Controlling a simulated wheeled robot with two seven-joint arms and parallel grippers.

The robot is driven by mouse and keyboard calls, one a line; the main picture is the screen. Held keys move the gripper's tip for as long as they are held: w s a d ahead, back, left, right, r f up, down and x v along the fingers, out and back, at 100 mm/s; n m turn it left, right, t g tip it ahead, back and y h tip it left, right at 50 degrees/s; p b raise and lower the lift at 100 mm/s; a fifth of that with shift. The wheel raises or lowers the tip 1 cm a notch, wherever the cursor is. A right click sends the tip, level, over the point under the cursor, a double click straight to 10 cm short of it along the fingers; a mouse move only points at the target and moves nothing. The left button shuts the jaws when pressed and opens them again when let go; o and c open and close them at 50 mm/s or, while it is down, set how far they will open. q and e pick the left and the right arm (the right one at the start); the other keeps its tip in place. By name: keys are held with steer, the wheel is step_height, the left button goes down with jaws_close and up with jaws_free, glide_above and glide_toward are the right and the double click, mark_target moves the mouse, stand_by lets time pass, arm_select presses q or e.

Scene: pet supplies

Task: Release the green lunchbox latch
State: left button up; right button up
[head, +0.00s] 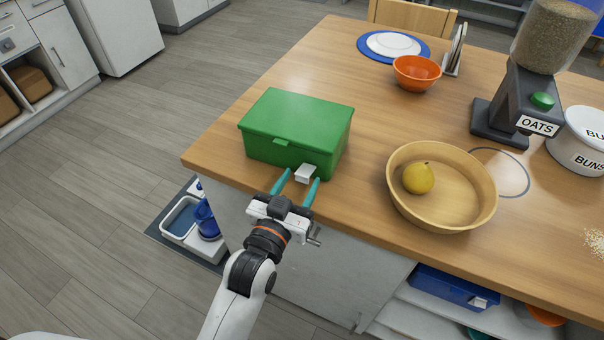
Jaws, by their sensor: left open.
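The green lunchbox (297,122) stands closed near the front left corner of the wooden table. My right gripper is out of view.
Right of the lunchbox is a wooden bowl (463,208) with a yellow fruit (418,178). Behind stand an orange bowl (416,73) and plates (393,45). An oats dispenser (513,97) and a white buns tin (580,145) are farther right. The table behind the lunchbox is clear.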

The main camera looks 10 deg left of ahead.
mark_target(310, 165)
arm_select(q)
steer(key=shift+x, duration=1.1)
steer(key=c, duration=1)
steer(key=f+t+b, duration=0.1)
steer(key=b, duration=0.2)
steer(key=f+t+h+b, duration=0.1)
steer(key=t+b, duration=0.1)
steer(key=b, duration=0.1)
steer(key=shift+w+b, duration=0.1)
steer(key=shift+b, duration=0.3)
steer(key=shift+r+t+b, duration=0.15)
steer(key=shift+t+b, duration=0.35)
steer(key=shift+b, duration=0.1)
